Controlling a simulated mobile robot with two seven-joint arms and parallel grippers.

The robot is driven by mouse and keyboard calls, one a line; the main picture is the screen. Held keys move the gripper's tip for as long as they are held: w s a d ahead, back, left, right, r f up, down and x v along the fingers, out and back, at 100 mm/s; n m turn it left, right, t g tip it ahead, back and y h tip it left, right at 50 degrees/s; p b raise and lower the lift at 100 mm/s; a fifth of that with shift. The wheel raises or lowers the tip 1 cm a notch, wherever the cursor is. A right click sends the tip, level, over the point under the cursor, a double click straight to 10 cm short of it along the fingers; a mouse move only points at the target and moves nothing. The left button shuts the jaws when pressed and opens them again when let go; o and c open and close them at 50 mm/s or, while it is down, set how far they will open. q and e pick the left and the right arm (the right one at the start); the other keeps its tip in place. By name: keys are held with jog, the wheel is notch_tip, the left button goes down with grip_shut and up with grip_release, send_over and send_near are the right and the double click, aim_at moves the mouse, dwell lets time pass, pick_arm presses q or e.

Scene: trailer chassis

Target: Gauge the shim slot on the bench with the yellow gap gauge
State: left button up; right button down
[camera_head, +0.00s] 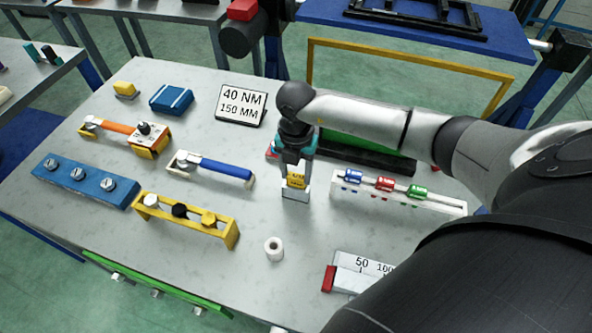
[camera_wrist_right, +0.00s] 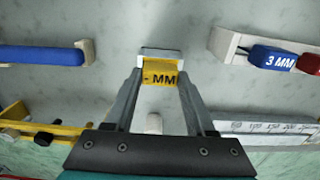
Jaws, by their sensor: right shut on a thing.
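My right gripper (camera_head: 297,170) is shut on the yellow gap gauge (camera_head: 296,182), pointing down over the middle of the bench. The gauge also shows between the fingertips in the right wrist view (camera_wrist_right: 160,78), with "MM" readable on its face. A small pale grey block (camera_head: 295,195), which looks like the shim slot, stands at the gauge's lower end; its edge shows beyond the gauge in the right wrist view (camera_wrist_right: 160,53). The slot opening is hidden, so I cannot tell whether the gauge is inside it. My left gripper is not in view.
A blue-handled tool (camera_head: 213,168) on a rest lies left of the block. A white rack (camera_head: 400,196) with coloured drivers stands to the right. A white roll (camera_head: 274,249) and yellow stand (camera_head: 185,220) are nearer. A sign (camera_head: 241,105) stands behind.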

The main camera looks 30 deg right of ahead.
dwell(0.6)
jog(key=shift+r+p, duration=3.5)
jog(key=shift+r, duration=0.55)
jog(key=shift+a, duration=0.1)
